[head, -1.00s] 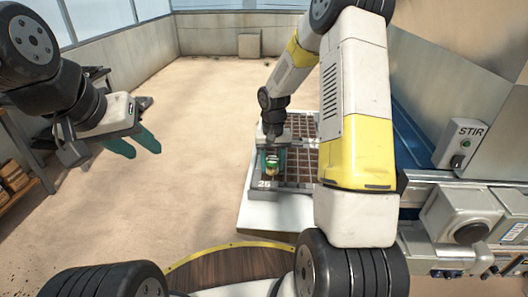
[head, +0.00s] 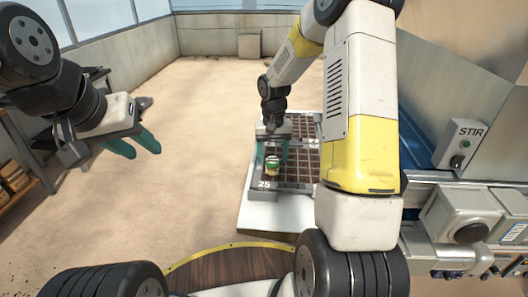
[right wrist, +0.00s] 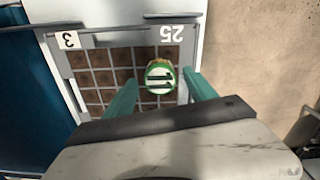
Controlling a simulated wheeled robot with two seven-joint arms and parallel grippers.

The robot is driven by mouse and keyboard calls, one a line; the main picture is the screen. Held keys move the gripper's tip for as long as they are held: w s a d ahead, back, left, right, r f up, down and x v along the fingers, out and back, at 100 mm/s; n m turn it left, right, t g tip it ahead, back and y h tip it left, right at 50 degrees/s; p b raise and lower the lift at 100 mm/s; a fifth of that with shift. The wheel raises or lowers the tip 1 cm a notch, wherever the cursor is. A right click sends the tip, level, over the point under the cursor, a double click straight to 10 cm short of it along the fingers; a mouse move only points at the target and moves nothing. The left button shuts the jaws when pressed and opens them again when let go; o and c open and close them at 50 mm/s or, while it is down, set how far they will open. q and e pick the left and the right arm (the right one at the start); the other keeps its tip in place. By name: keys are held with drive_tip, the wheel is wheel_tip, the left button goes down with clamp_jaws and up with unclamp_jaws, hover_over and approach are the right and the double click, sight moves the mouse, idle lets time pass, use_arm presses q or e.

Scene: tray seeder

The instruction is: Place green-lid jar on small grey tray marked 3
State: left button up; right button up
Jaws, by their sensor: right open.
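The green-lid jar (head: 272,167) stands upright on the brown-celled seedling tray (head: 305,185), near its end marked 25. The jar also shows from above in the right wrist view (right wrist: 160,76), on the 25 side. A mark 3 (right wrist: 68,40) is at the other corner of that same end; in the head view my arm hides that corner. My right gripper (head: 272,156) is open, its teal fingers on either side of the jar with gaps. My left gripper (head: 144,150) is open and empty, in the air at the left, far from the tray.
The tray lies on a white surface (head: 262,219). A STIR switch box (head: 462,145) and grey machinery stand at the right. A shelf (head: 20,190) with brown items is at the far left. The floor between is clear.

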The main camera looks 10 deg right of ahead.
sight(272, 160)
drive_tip(key=s+r+t, duration=0.1)
drive_tip(key=s+r, duration=0.4)
drive_tip(key=r, duration=0.5)
drive_tip(key=s+r+t, duration=0.2)
drive_tip(key=s+r, duration=0.2)
drive_tip(key=r, duration=0.6)
drive_tip(key=s+a+r+t+y, duration=0.1)
drive_tip(key=s+r, duration=0.1)
drive_tip(key=s, duration=0.5)
drive_tip(key=s+a+r+n+t+y, duration=0.1)
drive_tip(key=s+r+t, duration=0.1)
drive_tip(key=s, duration=0.6)
drive_tip(key=shift+s+r+n, duration=0.15)
drive_tip(key=shift+r+n, duration=0.1)
drive_tip(key=shift+n, duration=0.05)
